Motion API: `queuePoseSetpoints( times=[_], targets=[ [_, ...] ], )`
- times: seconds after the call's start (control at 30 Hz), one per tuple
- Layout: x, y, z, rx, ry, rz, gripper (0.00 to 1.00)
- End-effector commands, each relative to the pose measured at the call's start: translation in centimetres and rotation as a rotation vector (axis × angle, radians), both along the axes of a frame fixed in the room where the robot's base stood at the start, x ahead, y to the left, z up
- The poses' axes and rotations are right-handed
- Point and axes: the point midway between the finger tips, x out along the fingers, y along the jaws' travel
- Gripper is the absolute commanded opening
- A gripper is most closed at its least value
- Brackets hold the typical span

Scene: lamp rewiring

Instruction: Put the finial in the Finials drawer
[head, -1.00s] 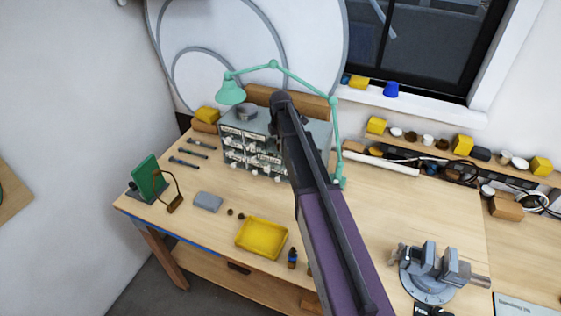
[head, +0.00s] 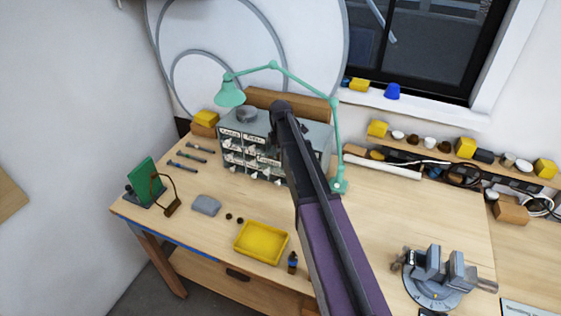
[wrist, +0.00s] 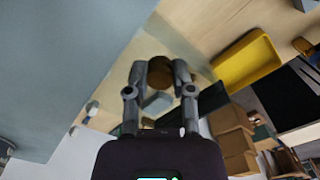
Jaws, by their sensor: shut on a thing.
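In the wrist view my gripper (wrist: 159,68) is shut on a small round brown finial (wrist: 159,76), which sits between the fingertips. In the head view my arm crosses the right part of the grey drawer cabinet (head: 233,158), and the fingers and finial are hidden behind it. The cabinet has rows of small labelled drawers. I cannot read the labels surely, so I cannot tell which is the Finials drawer. A large blue-grey surface, probably the cabinet, fills the left of the wrist view (wrist: 60,60), beside the fingers and apart from them.
A green lamp (head: 231,92) arches over the cabinet. A yellow tray (head: 260,242), a grey block (head: 206,205) and a small bottle (head: 292,262) are at the bench front. A green board (head: 142,181) stands at left, a vise (head: 436,275) at right. The bench between is mostly clear.

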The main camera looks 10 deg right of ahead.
Motion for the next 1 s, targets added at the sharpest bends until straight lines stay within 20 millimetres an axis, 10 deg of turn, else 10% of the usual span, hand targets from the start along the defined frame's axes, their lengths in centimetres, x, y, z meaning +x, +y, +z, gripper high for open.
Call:
queuePoseSetpoints(
  times=[0.9, 0.93, 1.0],
  targets=[
    [0.0, 0.0, -3.1, 0.0, 0.0, 0.0, 0.03],
    [0.0, 0.0, -3.0, 0.0, 0.0, 0.0, 0.4],
    [0.0, 0.0, -2.9, 0.0, 0.0, 0.0, 0.46]
  ],
)
